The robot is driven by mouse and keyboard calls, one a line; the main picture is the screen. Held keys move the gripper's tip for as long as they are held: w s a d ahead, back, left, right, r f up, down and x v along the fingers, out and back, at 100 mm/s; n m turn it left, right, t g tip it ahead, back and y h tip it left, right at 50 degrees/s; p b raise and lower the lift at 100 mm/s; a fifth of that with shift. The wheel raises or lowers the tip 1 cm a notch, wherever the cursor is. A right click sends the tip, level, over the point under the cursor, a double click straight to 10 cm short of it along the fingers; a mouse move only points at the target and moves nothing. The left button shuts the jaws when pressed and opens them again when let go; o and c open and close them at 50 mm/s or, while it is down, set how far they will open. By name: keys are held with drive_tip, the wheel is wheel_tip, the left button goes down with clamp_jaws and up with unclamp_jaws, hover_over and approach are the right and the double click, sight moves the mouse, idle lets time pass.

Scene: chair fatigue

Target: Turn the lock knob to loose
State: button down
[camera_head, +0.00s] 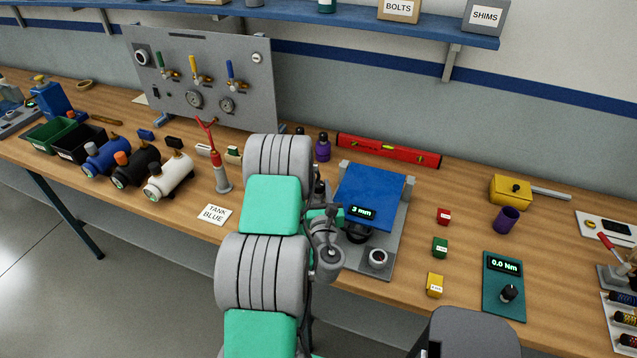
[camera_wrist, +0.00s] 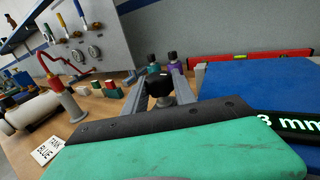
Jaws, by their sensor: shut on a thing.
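In the wrist view, my gripper (camera_wrist: 159,83) has its two grey fingers on either side of a black knob (camera_wrist: 160,88) on a pale metal stem. It is shut on this knob, which I take to be the lock knob. The knob stands left of the blue plate (camera_wrist: 250,88). In the head view, the blue plate (camera_head: 370,192) sits on a grey rig with a display (camera_head: 361,212) reading "3 mm". My arm hides the fingertips and most of the held knob there. No loose or locked marking is readable.
A red level (camera_head: 388,150) lies behind. Red, green and yellow blocks stand to the right, beside a teal meter (camera_head: 504,285) reading "0.0 Nm". Left of my arm are a red-handled tool (camera_head: 219,170) and a "TANK BLUE" card (camera_head: 214,215).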

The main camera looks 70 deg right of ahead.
sight(320, 192)
drive_tip(key=shift+r+n+t+y, duration=0.1)
drive_tip(key=shift+n+t+y, duration=0.2)
drive_tip(key=shift+n+t, duration=0.3)
drive_tip(key=c, duration=1)
unclamp_jaws()
drive_tip(key=shift+a, duration=0.1)
drive_tip(key=shift+s+a+f+b, duration=0.2)
drive_tip(key=shift+a+b, duration=0.1)
drive_tip(key=shift+b, duration=0.15)
drive_tip(key=b+v, duration=0.3)
drive_tip(key=v, duration=0.3)
drive_tip(key=shift+s+a+r, duration=0.15)
drive_tip(key=shift+a, duration=0.25)
drive_tip(key=shift+d+r, duration=0.1)
